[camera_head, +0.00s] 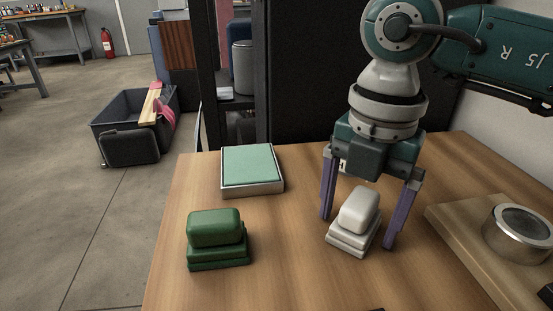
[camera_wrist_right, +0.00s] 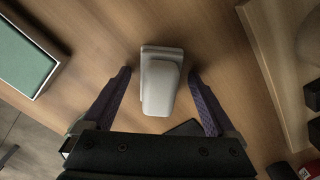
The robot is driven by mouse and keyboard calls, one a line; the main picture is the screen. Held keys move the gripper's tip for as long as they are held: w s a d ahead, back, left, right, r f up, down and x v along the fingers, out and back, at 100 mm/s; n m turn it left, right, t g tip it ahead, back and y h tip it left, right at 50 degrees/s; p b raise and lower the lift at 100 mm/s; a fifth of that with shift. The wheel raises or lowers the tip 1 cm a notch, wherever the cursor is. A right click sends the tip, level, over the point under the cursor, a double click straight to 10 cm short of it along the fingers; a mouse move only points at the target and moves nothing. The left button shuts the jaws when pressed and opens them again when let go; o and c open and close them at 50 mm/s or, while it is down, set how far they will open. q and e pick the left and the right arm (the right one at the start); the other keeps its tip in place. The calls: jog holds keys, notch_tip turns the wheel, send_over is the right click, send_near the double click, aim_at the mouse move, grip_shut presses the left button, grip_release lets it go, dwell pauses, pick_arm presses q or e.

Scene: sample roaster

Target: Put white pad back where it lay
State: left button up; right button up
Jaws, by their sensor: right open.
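The white pad (camera_head: 359,209) is a rounded white block sitting on a stepped white base (camera_head: 347,240) on the wooden table. I cannot tell whether block and base are one piece. My right gripper (camera_head: 357,231) points down over it, with one purple finger on each side. In the right wrist view the white pad (camera_wrist_right: 160,85) lies between the two spread fingers (camera_wrist_right: 159,74), with a gap on both sides. The gripper is open and holds nothing. My left gripper is not in view.
A green block on a green base (camera_head: 216,237) stands at the left front. A shallow box with a pale green top (camera_head: 251,166) lies behind it. A wooden board (camera_head: 465,235) with a round metal container (camera_head: 519,233) is at the right. The table between the green things and the white pad is clear.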

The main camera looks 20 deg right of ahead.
aim_at(363, 199)
jog(key=shift+r, duration=0.2)
notch_tip(363, 199, up, 11)
jog(key=p, duration=0.3)
jog(key=shift+p, duration=0.35)
jog(key=shift+r, duration=0.45)
